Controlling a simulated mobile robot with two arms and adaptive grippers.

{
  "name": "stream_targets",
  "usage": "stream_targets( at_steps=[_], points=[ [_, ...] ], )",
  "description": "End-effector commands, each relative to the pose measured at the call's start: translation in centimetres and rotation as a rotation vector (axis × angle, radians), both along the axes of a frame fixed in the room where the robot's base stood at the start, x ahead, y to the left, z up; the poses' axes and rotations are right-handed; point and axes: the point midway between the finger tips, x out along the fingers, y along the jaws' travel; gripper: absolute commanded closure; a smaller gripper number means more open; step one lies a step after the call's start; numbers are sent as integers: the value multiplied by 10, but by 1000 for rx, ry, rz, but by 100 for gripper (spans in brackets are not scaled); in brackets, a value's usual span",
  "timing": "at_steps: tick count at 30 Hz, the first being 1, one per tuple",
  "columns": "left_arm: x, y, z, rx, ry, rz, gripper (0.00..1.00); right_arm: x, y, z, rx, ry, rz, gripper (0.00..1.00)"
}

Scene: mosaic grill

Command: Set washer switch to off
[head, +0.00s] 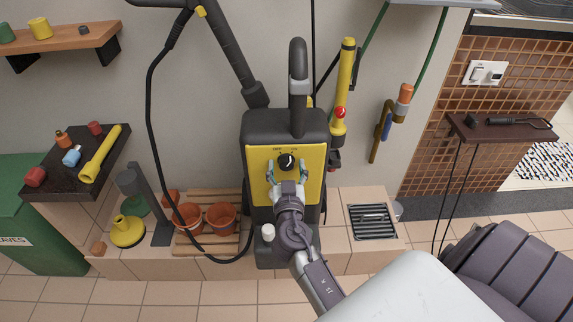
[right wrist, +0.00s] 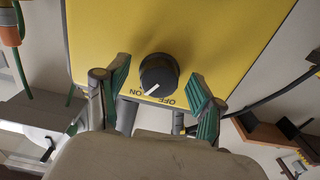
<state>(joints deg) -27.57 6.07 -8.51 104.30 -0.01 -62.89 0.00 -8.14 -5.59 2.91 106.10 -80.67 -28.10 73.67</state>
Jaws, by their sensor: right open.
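The pressure washer (head: 256,130) stands upright against the wall, with a black body and a yellow front panel. Its round black switch knob (head: 287,161) sits high on that panel; it also shows in the right wrist view (right wrist: 158,74). There, the white pointer line is turned toward the ON label (right wrist: 136,92), with the OFF label (right wrist: 167,100) to the right. My right gripper (head: 287,173) is open in front of the panel. Its green-padded fingertips (right wrist: 160,86) lie on either side of the knob, apart from it. My left gripper is not in view.
A black hose loops left of the washer past terracotta pots (head: 220,217). A yellow wand (head: 345,75) hangs on the wall at right. A drain grate (head: 373,223) lies in the tiled ledge. A dark shelf (head: 500,130) juts out at far right.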

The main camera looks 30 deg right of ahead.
Motion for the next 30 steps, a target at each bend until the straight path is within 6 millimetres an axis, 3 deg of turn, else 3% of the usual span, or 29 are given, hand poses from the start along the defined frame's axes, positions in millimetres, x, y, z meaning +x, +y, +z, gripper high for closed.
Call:
stream_targets(
  at_steps=[2,12,23,30],
  points=[
    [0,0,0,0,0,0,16,0,0,0,0,0,0,36],
    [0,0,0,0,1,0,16,0,0,0,0,0,0,92],
    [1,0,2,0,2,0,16,0,0,0,-49,30,0,92],
    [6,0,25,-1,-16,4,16,0,-1,0,-184,112,-1,92]
  ],
)
